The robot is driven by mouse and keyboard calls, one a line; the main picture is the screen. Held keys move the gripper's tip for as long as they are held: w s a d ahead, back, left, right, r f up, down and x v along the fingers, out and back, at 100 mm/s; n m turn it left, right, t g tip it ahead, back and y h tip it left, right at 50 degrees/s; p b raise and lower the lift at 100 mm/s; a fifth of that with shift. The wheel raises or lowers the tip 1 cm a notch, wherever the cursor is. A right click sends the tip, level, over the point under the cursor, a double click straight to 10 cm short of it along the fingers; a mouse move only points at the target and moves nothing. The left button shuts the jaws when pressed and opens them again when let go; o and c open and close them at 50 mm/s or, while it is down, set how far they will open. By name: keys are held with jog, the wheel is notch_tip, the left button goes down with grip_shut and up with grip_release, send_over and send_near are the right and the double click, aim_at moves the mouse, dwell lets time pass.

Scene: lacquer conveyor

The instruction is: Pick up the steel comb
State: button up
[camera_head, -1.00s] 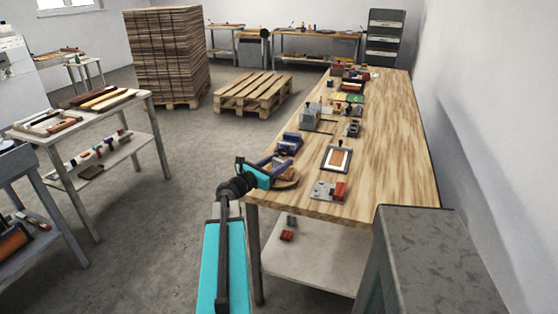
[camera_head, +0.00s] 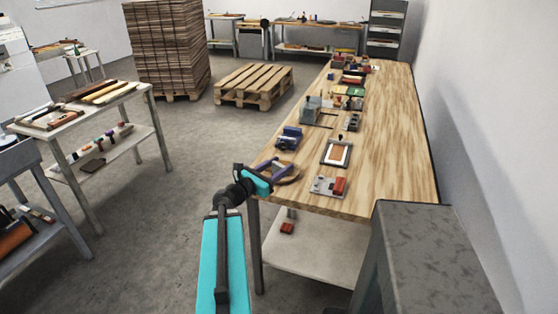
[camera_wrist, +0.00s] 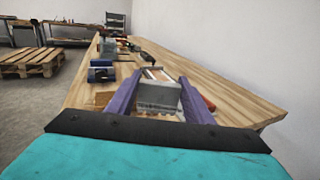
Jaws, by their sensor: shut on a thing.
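The steel comb (camera_wrist: 158,96) is a flat grey metal plate with a toothed-looking lower edge. In the wrist view it sits between the two purple fingers of my gripper (camera_wrist: 160,78), which is shut on it. In the head view my gripper (camera_head: 284,167) is at the near left edge of the wooden bench (camera_head: 395,150), over a round brown wooden piece (camera_head: 291,178).
A blue tool (camera_head: 288,138) stands just beyond my gripper. A framed tray (camera_head: 337,152) and a grey plate with a red block (camera_head: 329,186) lie to its right. A grey cabinet (camera_head: 435,250) stands at the near right. The bench's right side is clear.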

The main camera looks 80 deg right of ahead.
jog(key=shift+a+r+p, duration=0.25)
jog(key=shift+p, duration=0.6)
jog(key=shift+s+a+p, duration=0.1)
jog(key=shift+a+p, duration=0.2)
jog(key=shift+p, duration=0.85)
jog(key=shift+a+f+p, duration=0.1)
jog(key=shift+a+p, duration=0.25)
jog(key=shift+p, duration=0.55)
